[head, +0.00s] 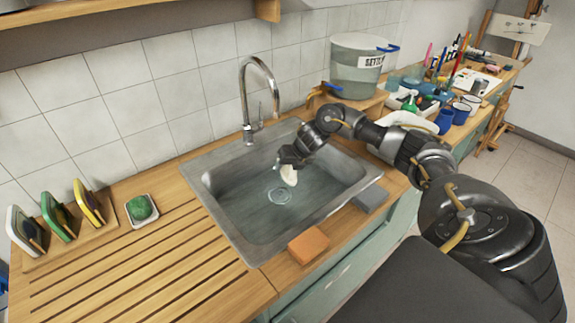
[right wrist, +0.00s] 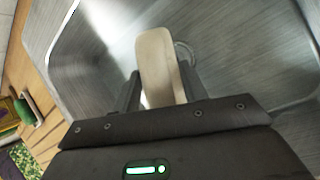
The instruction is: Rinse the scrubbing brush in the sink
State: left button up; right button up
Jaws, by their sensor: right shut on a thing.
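The metal sink (head: 225,215) is set in the wooden counter below a tall curved tap (head: 246,95). My right gripper (head: 287,160) is over the basin, shut on a pale cream object (head: 289,175), which I take to be the scrubbing brush. In the right wrist view the cream piece (right wrist: 157,65) stands between the two fingers of the gripper (right wrist: 160,90); its bristles are not clear. It hangs in the basin near the round drain (head: 280,196). I cannot tell whether water runs from the tap. My left gripper is not in view.
A clear bucket (head: 357,75) and blue mugs (head: 446,120) stand right.

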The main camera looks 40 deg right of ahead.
aim_at(288, 175)
jog(key=shift+f+b, duration=1.5)
jog(key=shift+f, duration=0.85)
jog(key=shift+r, duration=0.15)
notch_tip(288, 175, up, 11)
jog(key=p, duration=0.9)
jog(key=shift+r, duration=0.1)
dwell(0.8)
notch_tip(288, 175, up, 4)
jog(key=p, duration=0.4)
dwell(0.6)
